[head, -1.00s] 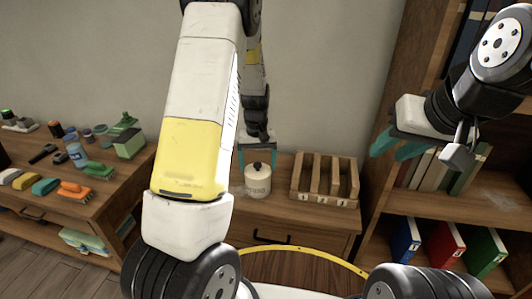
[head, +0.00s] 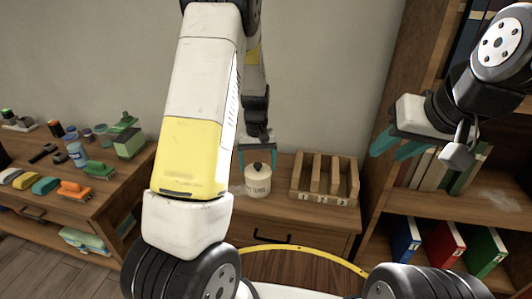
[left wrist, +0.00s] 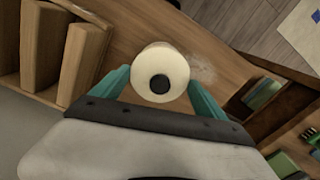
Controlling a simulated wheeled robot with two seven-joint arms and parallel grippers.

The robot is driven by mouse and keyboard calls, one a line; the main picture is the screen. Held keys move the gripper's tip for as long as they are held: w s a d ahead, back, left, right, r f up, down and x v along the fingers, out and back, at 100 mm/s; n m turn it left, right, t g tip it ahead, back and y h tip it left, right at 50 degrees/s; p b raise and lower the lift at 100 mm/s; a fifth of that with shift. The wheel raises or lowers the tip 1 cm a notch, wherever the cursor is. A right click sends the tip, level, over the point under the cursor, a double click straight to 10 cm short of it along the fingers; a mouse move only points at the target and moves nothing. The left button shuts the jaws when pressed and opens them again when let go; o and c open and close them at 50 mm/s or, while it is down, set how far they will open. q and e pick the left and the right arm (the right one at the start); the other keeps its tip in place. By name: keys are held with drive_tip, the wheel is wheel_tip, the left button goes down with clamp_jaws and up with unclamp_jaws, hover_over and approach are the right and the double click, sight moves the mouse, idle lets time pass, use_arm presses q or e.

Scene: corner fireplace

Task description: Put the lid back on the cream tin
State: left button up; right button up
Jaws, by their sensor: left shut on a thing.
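The cream tin (head: 257,187) stands upright on the wooden cabinet top, with printing on its side. Its pale round lid (head: 258,171) with a black knob is at the tin's top. I see no clear gap between them. My left gripper (head: 257,163) reaches down from above, with teal fingers on either side of the lid, shut on it. In the left wrist view, the lid (left wrist: 145,88) and its central knob fill the space between the fingers, hiding most of the tin below. My right gripper (head: 396,146) is raised at the right, open and empty.
A wooden rack (head: 324,180) with upright dividers stands just right of the tin. A shelf with colored binders (head: 443,246) is at the right. A left-hand table (head: 60,203) holds brushes and jars. My left arm blocks part of the view.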

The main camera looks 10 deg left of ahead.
use_arm(q)
drive_tip(key=o, duration=1.2)
drive_tip(key=shift+r, duration=0.1)
drive_tip(key=shift+r, duration=3.4)
clamp_jaws()
drive_tip(key=shift+f, duration=0.2)
